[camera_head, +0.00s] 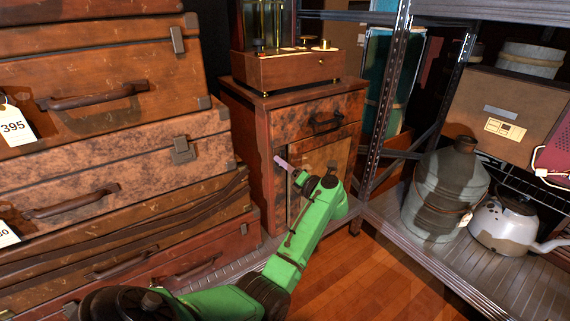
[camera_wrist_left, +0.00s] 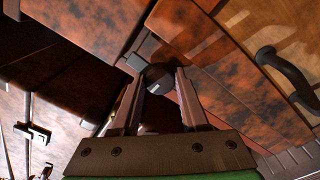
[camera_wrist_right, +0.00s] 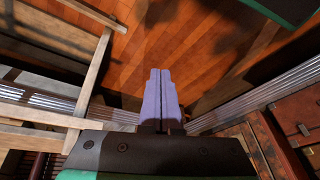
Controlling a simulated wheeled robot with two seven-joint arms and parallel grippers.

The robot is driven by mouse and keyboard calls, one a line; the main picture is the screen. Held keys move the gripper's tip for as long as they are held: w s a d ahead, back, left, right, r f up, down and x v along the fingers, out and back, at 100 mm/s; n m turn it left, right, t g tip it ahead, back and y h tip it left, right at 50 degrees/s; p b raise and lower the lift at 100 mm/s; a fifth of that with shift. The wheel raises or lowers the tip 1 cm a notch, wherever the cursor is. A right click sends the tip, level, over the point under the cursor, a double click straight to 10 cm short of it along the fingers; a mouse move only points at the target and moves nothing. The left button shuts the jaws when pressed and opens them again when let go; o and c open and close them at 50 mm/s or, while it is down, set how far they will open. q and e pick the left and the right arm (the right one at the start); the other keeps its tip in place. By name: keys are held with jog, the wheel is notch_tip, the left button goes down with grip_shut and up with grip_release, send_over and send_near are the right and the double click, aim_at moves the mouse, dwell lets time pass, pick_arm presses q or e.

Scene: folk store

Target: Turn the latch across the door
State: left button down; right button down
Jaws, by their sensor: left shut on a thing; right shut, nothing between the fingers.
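The small wooden cabinet (camera_head: 262,140) stands in the middle of the head view, with a drawer above a door (camera_head: 335,157). My left gripper (camera_head: 282,163) is at the left edge of the door. In the left wrist view its fingers (camera_wrist_left: 161,76) are shut on a dark, rounded latch (camera_wrist_left: 158,88) on the cabinet front. In the head view the latch is too small and covered to make out. My right gripper (camera_wrist_right: 161,72) is shut and empty over the wooden floor in the right wrist view, away from the cabinet.
Stacked brown suitcases (camera_head: 120,140) fill the left side, close to my left arm. A metal shelf (camera_head: 470,255) on the right holds a large jug (camera_head: 445,195) and a kettle (camera_head: 505,222). A wooden box with brass parts (camera_head: 288,70) sits on the cabinet. Floor (camera_head: 370,275) is clear in front.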

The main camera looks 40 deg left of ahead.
jog(key=s+d+r+g+h+p, duration=0.1)
jog(key=s+d+r+g+p, duration=0.1)
jog(key=s+d, duration=0.1)
pick_arm(q)
jog(key=shift+m+t+p, duration=0.5)
jog(key=shift+m+p, duration=3.2)
jog(key=shift+m, duration=5.2)
pick_arm(e)
jog(key=s+d+f, duration=0.1)
jog(key=s+f, duration=0.1)
jog(key=f, duration=0.6)
jog(key=s+d+f+h, duration=0.1)
jog(key=s+d+f, duration=0.1)
jog(key=f, duration=0.7)
jog(key=shift+d+f+m, duration=0.15)
jog(key=shift+d+m, duration=0.05)
jog(key=shift+m, duration=0.2)
jog(key=shift+s+f, duration=0.1)
jog(key=shift+s, duration=0.1)
pick_arm(q)
jog(key=shift+c, duration=2.1)
grip_release()
jog(key=shift+f, duration=0.1)
